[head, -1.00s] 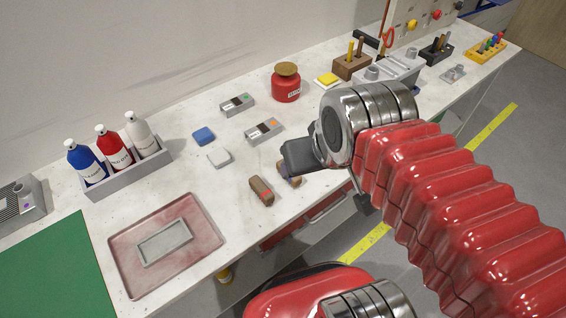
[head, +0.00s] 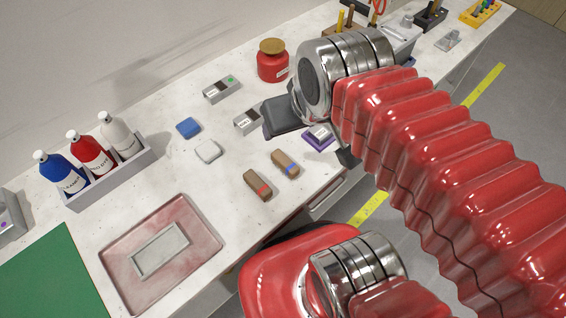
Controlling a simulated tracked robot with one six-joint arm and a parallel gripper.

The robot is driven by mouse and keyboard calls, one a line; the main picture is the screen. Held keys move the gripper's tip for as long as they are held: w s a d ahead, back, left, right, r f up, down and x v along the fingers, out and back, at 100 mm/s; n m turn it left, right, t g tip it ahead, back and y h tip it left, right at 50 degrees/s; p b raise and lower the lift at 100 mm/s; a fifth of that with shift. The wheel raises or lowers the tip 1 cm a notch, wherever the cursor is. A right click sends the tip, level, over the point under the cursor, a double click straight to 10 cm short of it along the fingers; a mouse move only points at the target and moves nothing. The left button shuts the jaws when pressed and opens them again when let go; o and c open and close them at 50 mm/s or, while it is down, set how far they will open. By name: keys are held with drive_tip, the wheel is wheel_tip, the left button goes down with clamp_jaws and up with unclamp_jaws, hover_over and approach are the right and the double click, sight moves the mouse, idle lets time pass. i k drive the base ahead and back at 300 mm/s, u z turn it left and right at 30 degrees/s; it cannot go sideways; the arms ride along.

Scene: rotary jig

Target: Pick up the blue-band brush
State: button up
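The blue-band brush (head: 283,160) lies on the worktop in the head view, a brown block with a blue band near its lower right end. A similar brush with a red band (head: 257,184) lies to its lower left, apart from it. My gripper (head: 315,138) is above and to the right of the blue-band brush in the picture. Its dark parts show on two sides of the wrist, spread apart, with nothing seen held between them. The wrist hides part of the gripper. The brush is clear of it and fully visible.
A purple block (head: 320,137) shows between the gripper parts. Grey boxes (head: 221,89), a red jar (head: 273,62), blue (head: 188,127) and white (head: 208,151) blocks stand beyond. A reddish tray (head: 205,222) and bottle rack (head: 115,180) are left. The worktop's front edge is close to the brushes.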

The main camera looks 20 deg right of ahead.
sight(291, 170)
drive_tip(key=u, duration=0.25)
drive_tip(key=k, duration=0.75)
drive_tip(key=u, duration=1)
